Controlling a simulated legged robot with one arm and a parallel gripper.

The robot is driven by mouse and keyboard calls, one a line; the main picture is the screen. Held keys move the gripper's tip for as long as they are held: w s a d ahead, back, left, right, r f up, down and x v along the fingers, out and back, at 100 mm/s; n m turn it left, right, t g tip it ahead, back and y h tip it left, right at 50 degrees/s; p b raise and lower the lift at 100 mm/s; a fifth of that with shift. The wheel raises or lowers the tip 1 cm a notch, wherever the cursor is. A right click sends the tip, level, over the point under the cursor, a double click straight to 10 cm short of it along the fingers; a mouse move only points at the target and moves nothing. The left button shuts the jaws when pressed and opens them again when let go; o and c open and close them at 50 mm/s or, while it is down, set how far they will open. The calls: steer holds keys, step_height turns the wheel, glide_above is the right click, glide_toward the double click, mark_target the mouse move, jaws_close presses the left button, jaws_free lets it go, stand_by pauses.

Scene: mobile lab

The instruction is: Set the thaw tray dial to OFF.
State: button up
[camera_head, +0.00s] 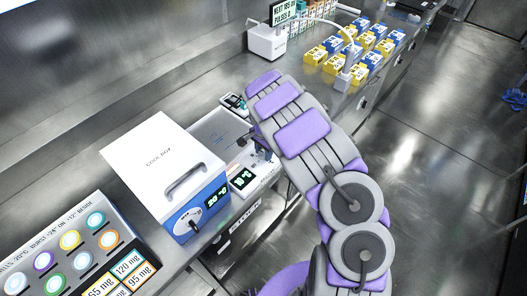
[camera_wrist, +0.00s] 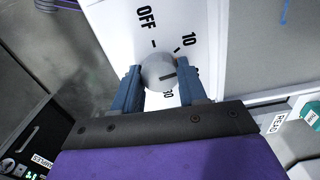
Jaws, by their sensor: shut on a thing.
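The thaw tray (camera_head: 220,131) is a flat, pale unit on the bench, right of the white cool box. Its small display (camera_head: 243,178) is lit in green. In the wrist view, the grey round dial (camera_wrist: 158,72) sits on a white panel marked OFF (camera_wrist: 146,17), 10 (camera_wrist: 189,42) and, partly covered, 30. The dark line on the dial points right, toward my right finger, not at OFF. My gripper (camera_wrist: 160,82) is shut on the dial, one blue finger on each side. In the head view my arm hides much of the dial area.
The cool box (camera_head: 165,160) with a grey handle stands close on the left. A panel of coloured buttons (camera_head: 70,240) is at the lower left. Blue and yellow boxes (camera_head: 350,55) and a white device (camera_head: 266,42) stand farther along the bench.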

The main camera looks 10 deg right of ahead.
mark_target(263, 152)
steer(key=o, duration=0.9)
steer(key=shift+w+f, duration=0.1)
steer(key=shift+w, duration=0.05)
steer(key=shift+o, duration=0.8)
step_height(263, 152, up, 17)
steer(key=p, duration=0.3)
steer(key=shift+r, duration=0.2)
